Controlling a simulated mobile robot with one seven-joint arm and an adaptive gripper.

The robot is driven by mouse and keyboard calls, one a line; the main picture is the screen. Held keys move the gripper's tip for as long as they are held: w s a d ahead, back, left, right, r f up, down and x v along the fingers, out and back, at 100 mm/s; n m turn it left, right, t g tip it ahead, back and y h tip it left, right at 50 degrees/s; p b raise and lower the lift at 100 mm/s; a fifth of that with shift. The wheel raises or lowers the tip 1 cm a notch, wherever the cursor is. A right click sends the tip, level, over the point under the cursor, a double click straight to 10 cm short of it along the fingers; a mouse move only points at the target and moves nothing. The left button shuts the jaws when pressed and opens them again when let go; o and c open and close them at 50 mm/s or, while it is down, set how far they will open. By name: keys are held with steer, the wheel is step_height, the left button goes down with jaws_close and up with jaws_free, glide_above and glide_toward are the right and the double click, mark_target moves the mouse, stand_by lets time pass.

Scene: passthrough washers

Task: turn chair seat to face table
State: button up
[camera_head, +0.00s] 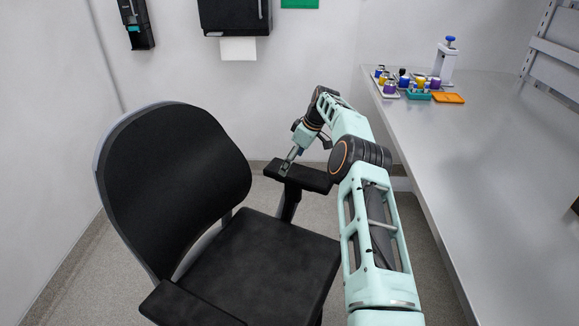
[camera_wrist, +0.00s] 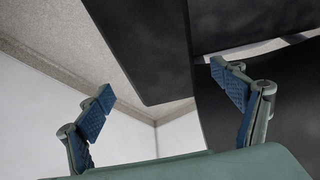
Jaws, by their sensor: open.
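The black office chair (camera_head: 262,262) stands on the floor left of the table (camera_head: 480,150). Its tall backrest (camera_head: 175,180) is at the left, and its seat extends toward the lower right of the head view. One armrest (camera_head: 312,178) is on the far side; the other (camera_head: 190,306) is at the near edge. My gripper (camera_head: 288,160) is at the far armrest, pointing down at it. In the wrist view my gripper (camera_wrist: 162,80) is open, its blue-padded fingers apart with the dark armrest (camera_wrist: 145,45) between and beyond them. Contact cannot be told.
The table's back end holds small trays with coloured items (camera_head: 415,86) and a white device (camera_head: 444,62). Dispensers (camera_head: 235,16) hang on the back wall behind the chair. My arm spans the gap between chair and table. Grey floor shows around the chair.

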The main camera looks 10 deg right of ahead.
steer(key=v, duration=0.9)
steer(key=shift+s+r, duration=0.1)
